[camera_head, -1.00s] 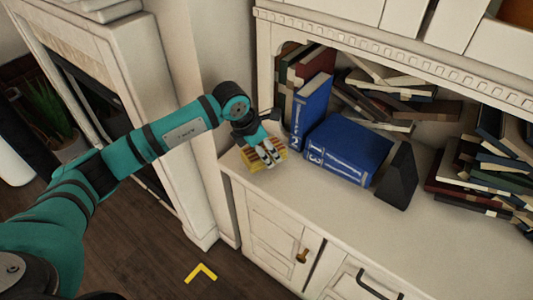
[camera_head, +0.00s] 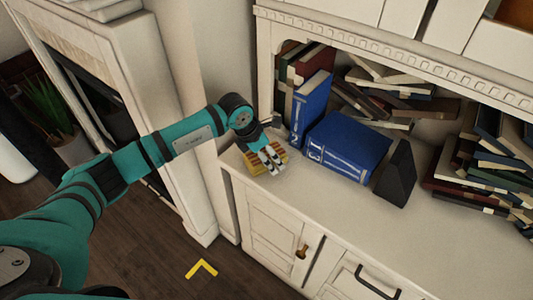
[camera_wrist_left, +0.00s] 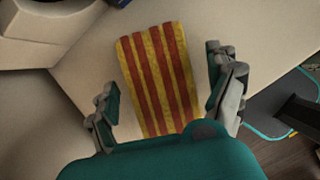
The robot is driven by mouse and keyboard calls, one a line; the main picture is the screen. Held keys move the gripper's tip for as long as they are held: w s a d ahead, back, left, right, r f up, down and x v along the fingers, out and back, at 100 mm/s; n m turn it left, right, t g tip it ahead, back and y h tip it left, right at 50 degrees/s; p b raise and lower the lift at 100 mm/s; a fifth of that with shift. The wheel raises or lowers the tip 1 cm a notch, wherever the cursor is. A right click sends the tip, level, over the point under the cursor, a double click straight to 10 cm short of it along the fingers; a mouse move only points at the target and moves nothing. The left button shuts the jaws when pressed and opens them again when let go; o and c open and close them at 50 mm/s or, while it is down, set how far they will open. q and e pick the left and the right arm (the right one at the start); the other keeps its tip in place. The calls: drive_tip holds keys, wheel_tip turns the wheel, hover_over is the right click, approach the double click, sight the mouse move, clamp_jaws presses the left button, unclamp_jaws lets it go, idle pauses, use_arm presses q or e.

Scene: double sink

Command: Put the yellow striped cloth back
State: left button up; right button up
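The yellow and red striped cloth (camera_head: 254,168) lies on the left end of the white cabinet top, left of the blue books. My left gripper (camera_head: 276,164) is over it and covers part of it. In the left wrist view the cloth (camera_wrist_left: 160,75) lies flat between the two spread fingers of my left gripper (camera_wrist_left: 165,95), with a gap on each side. The left gripper is open and does not hold the cloth. My right gripper does not show.
Blue books (camera_head: 348,148) stand and lie on the white cabinet top (camera_head: 310,205), with a dark bookend (camera_head: 397,175) beside them. Several stacked books (camera_head: 480,165) are at the right. The front of the top is clear. A plant (camera_head: 50,108) stands at the left.

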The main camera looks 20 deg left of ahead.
use_arm(q)
drive_tip(key=b+v, duration=0.1)
drive_tip(key=v, duration=1.1)
drive_tip(key=shift+r, duration=0.15)
